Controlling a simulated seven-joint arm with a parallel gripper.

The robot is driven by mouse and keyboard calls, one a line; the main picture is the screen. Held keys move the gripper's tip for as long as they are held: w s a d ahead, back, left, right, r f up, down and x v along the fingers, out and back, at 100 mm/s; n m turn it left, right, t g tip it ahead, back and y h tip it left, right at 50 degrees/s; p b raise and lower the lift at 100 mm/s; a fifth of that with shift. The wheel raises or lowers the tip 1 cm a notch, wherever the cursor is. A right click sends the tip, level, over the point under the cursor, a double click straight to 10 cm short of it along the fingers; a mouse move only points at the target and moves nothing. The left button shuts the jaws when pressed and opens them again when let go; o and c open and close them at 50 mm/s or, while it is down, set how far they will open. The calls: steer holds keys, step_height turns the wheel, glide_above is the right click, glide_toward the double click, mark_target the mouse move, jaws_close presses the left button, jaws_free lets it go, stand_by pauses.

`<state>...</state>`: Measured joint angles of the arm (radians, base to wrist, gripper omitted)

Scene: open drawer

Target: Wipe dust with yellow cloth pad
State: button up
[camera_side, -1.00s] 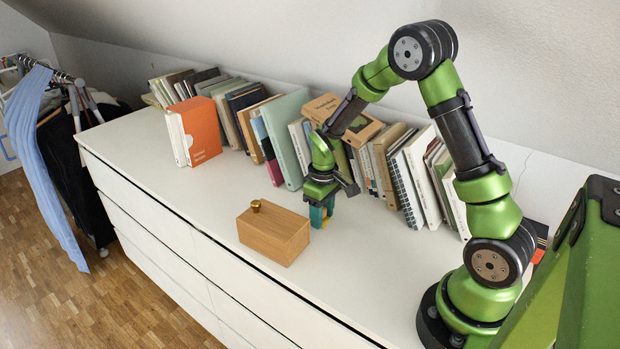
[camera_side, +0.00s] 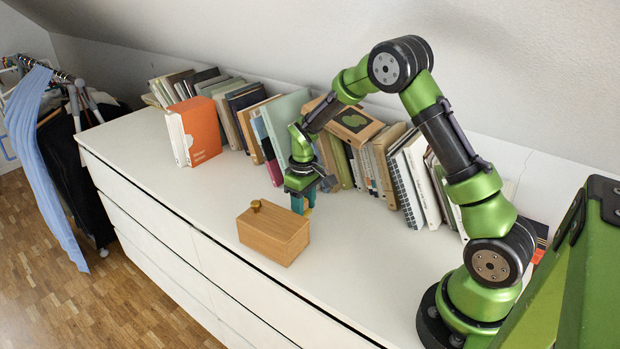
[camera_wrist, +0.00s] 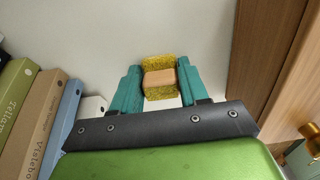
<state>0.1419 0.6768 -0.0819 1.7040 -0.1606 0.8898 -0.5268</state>
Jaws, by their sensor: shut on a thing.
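My gripper (camera_side: 303,203) is low over the white dresser top, just behind the wooden box in the side view. In the wrist view its teal fingers (camera_wrist: 158,88) are shut on the yellow cloth pad (camera_wrist: 160,62). The pad looks speckled yellow with a tan block in its middle, and it shows between the fingertips over the pale surface. In the side view only a small yellowish bit shows at the fingertips. Whether the pad touches the surface, I cannot tell. I can make out no dust in either view.
The wooden box (camera_side: 273,236) with a brass knob (camera_side: 256,204) stands close to my gripper. A row of books (camera_side: 400,175) lines the wall behind. An orange book (camera_side: 203,130) stands left. The white dresser top (camera_side: 140,140) is clear at the left and front right.

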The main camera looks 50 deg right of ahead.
steer(key=shift+w+f, duration=0.1)
steer(key=shift+w, duration=1.85)
step_height(320, 180, up, 8)
steer(key=shift+r, duration=0.2)
